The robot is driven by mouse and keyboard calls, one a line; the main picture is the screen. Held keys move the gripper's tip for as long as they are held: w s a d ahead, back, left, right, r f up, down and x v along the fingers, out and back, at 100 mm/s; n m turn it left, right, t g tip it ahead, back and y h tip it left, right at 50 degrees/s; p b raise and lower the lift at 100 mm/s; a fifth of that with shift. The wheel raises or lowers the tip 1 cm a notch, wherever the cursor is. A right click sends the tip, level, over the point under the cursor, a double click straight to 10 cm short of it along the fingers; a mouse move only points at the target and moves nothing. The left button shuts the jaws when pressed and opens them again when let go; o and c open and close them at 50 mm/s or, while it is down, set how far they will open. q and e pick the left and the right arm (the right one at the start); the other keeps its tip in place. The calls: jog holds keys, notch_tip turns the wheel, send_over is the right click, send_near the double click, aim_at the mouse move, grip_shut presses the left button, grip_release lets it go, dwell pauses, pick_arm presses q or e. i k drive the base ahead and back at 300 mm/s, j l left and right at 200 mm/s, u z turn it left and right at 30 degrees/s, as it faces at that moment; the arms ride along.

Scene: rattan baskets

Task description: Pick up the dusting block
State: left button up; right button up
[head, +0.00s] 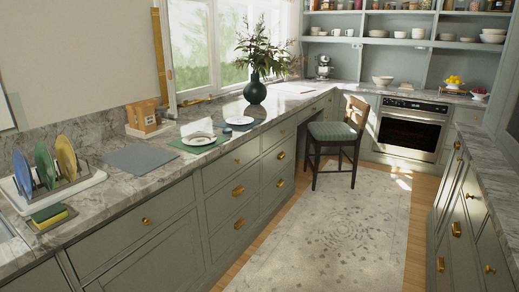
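A green-topped block with a yellow lower part, like a sponge (47,214), lies in a small dark tray (62,219) at the lower left of the head view. It best fits the dusting block. The tray is near the front edge of the marble counter, just in front of the dish rack. Neither of my grippers shows in this view.
A white dish rack (88,184) with upright coloured plates stands right behind the block. The marble counter (110,215) is bare to its right. Farther along are a grey mat (139,158), a wooden holder (147,117) and a vase (255,91). A chair (336,133) stands on the rug.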

aim_at(226, 131)
jog(key=i, duration=1)
jog(key=i+l+u, duration=0.1)
jog(key=i, duration=0.85)
